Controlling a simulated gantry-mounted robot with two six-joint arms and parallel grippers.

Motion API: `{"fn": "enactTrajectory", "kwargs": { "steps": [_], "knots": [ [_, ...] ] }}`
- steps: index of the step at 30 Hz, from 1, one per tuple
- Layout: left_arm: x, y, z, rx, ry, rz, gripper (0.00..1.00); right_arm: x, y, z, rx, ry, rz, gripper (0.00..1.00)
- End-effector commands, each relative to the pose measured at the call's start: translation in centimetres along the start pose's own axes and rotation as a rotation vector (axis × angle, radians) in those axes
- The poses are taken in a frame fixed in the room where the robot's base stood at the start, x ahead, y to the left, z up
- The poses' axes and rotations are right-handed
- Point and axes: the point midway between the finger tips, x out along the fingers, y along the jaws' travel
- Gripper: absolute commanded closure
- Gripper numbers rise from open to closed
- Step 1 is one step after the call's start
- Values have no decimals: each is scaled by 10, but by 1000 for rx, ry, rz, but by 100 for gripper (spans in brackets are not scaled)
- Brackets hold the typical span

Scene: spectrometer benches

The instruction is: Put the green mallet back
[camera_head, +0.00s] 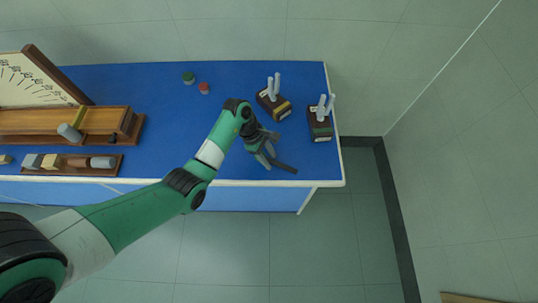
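A small green round-topped piece (188,78) stands near the back of the blue bench, left of my arm. It may be the green mallet's head seen from above, but I see no handle and cannot be sure. My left gripper (276,163) hangs over the front right part of the bench, right of and nearer than the green piece, and apart from it. Its grey fingers point toward the front edge. I cannot tell whether they are open or hold anything. My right gripper is out of view.
A similar red piece (204,88) stands beside the green one. Two dark boxes with pale prongs, one yellow-striped (283,112) and one green-striped (321,134), stand at the right. A wooden instrument (103,119) and a rack of blocks (77,162) fill the left. The middle of the blue bench (157,115) is clear.

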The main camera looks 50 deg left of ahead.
Motion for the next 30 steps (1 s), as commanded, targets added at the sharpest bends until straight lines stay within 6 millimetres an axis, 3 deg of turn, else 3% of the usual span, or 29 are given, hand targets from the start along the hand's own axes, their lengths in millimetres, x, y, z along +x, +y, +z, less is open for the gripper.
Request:
{"fn": "enactTrajectory", "kwargs": {
  "steps": [8, 22, 30],
  "knots": [
    [-11, 1, 2, 0, -1, 3, 52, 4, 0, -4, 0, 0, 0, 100],
    [-116, 0, 4, -1, -1, 1, 52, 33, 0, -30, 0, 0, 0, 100],
    [-124, 0, 1, 0, -1, 1, 52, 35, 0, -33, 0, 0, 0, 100]
  ]
}}
